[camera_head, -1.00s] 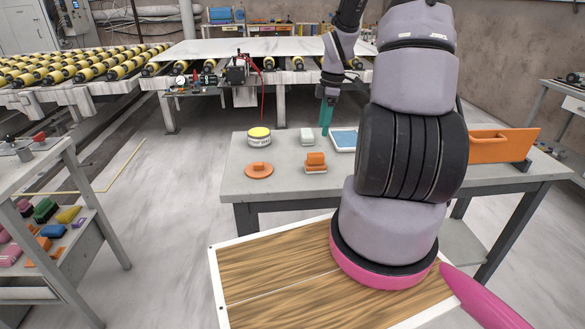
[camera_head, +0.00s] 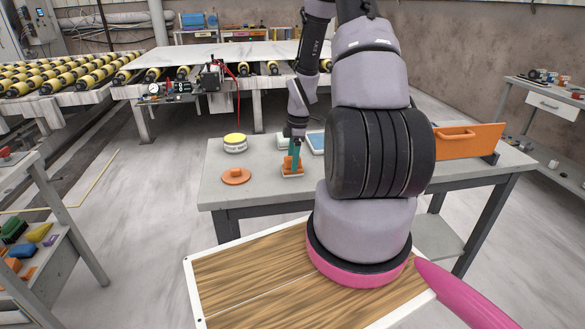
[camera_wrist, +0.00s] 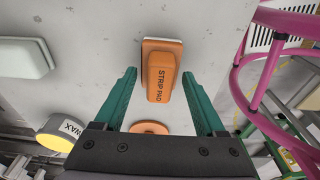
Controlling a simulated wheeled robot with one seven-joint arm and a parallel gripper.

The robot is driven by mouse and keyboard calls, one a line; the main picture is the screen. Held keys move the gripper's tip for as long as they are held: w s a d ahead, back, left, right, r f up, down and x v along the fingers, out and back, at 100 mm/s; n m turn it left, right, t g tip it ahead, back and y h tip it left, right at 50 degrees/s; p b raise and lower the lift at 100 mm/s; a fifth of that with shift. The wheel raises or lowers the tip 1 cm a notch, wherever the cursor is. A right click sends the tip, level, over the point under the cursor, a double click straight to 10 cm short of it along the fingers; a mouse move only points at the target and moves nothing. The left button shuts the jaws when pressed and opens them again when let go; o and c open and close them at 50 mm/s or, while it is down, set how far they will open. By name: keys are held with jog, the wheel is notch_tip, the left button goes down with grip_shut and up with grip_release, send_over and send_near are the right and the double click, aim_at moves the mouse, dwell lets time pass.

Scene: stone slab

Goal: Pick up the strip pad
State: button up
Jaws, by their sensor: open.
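The strip pad (camera_wrist: 160,78) is an orange block with a handle and "STRIP PAD" lettering, on a pale base. It lies on the grey table in the wrist view, between and just beyond the fingertips of my gripper (camera_wrist: 158,82). My gripper has teal fingers spread apart, with nothing held. In the head view, my gripper (camera_head: 293,160) reaches down over the strip pad (camera_head: 292,171) and partly hides it. I cannot tell from these views whether the fingers touch it.
The grey table (camera_head: 222,195) also bears a yellow-topped wax tin (camera_head: 235,144), an orange disc with a knob (camera_head: 236,177), a pale block (camera_wrist: 25,58), a blue-topped tray (camera_head: 316,142) and an orange tray (camera_head: 470,142).

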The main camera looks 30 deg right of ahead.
grip_shut()
jog(key=shift+r, duration=0.1)
notch_tip(320, 180, up, 10)
jog(key=shift+f, duration=0.1)
dwell(0.4)
jog(key=c, duration=1)
grip_release()
grip_shut()
